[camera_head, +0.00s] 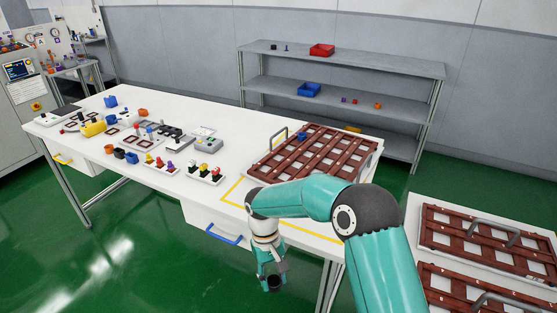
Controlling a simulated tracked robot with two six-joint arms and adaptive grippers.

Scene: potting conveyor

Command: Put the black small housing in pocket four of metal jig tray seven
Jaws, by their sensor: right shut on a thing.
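My right gripper (271,277) hangs pointing down in front of the white table's front edge, over the green floor. It is shut on a small dark thing that looks like the black small housing (274,285); the fingers partly cover it. A jig tray (281,175) with a red-brown grid, pale pockets and metal handles lies on the table, behind my right forearm. Two similar trays, an upper one (424,236) and a lower one (425,275), lie at the right. I cannot read tray or pocket numbers. My left gripper is not in view.
Yellow tape (232,190) marks the table near the tray. A grey shelf (345,61) with red and blue bins stands behind.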

